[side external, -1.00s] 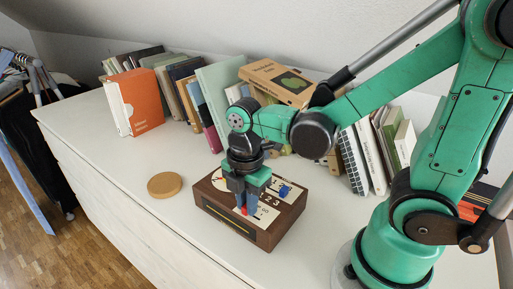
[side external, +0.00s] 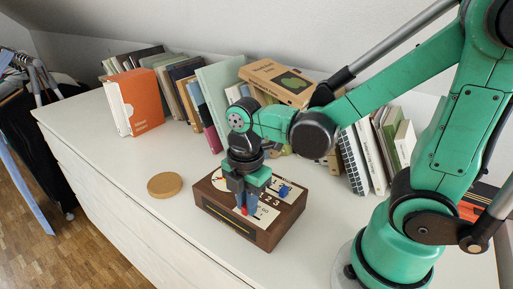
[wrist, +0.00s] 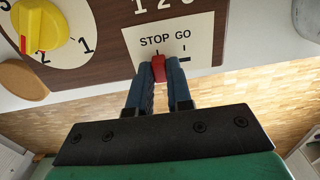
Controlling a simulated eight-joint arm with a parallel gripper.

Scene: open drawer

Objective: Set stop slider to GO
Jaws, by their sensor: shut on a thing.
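The red stop slider (wrist: 159,69) stands on a white plate (wrist: 202,45) printed STOP and GO. It sits below the right part of the word STOP, left of the word GO. A marked line shows to its right. My gripper (wrist: 159,74) points down with a blue finger on each side of the slider and is shut on it. In the side view, my gripper (side external: 244,208) is over the front of the brown wooden box (side external: 285,227), with red showing between its fingertips. The fingers hide part of the slider and its slot.
A yellow knob (wrist: 40,25) on a numbered dial is at left in the wrist view. A blue part (side external: 285,191) stands on the box top. A round tan disc (side external: 165,185) lies left of the box. Books (side external: 220,85) line the back; the white top is clear at left.

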